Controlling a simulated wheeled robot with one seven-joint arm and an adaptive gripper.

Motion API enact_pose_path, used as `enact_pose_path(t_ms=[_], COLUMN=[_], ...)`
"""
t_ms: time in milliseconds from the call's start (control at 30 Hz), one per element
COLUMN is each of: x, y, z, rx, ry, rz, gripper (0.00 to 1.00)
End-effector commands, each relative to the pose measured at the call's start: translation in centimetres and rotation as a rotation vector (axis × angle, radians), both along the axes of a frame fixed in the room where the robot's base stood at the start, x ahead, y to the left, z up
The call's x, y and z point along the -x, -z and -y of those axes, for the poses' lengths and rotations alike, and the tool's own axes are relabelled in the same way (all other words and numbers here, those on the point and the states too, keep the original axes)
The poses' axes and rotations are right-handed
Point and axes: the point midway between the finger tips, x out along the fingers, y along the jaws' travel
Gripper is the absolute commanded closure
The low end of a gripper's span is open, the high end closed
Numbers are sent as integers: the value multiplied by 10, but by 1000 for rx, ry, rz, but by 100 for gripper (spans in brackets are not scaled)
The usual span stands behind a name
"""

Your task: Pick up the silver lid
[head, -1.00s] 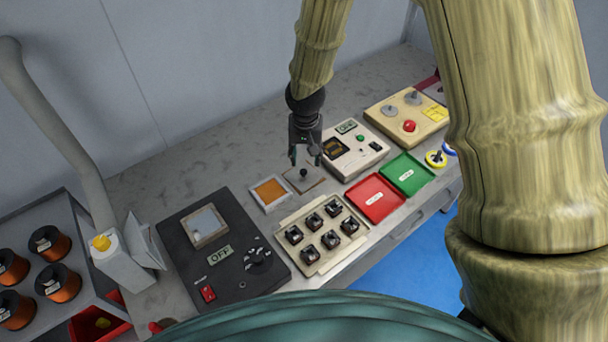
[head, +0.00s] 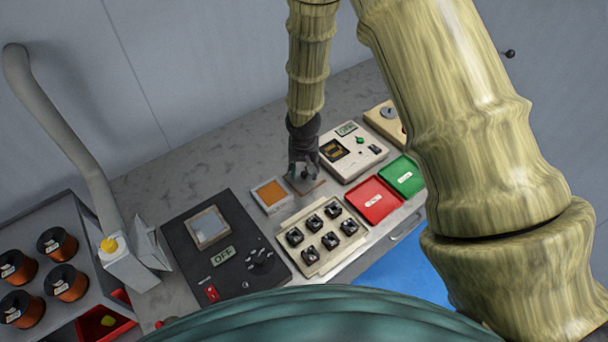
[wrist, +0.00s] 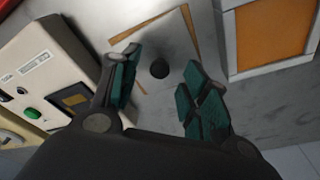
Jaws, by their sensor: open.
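The silver lid (wrist: 178,50) is a flat metal square with a round black knob (wrist: 159,69), lying tilted against an orange-brown edge on the bench in the wrist view. My gripper (wrist: 160,90) is open there, with the knob between and slightly beyond its two teal-padded fingertips. No contact shows. In the head view my gripper (head: 304,172) is low over the lid and hides most of it; a corner of the lid (head: 316,186) shows.
An orange-topped square box (head: 270,194) stands just left of the lid. A beige tester (head: 352,152) is close on the right. A tray of several black parts (head: 318,237), red (head: 374,199) and green (head: 404,176) trays, and a black OFF panel (head: 221,246) stand nearby.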

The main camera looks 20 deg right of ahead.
Motion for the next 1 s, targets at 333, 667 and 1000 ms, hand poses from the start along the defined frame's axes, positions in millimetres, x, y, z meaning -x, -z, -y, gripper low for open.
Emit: enact_pose_path(t_ms=[333,667,1000], x=[-2,-2,-2], y=[17,17,17], z=[1,1,1], rx=[0,0,0], ry=[-1,0,0], rz=[0,0,0], gripper=[55,80,100])
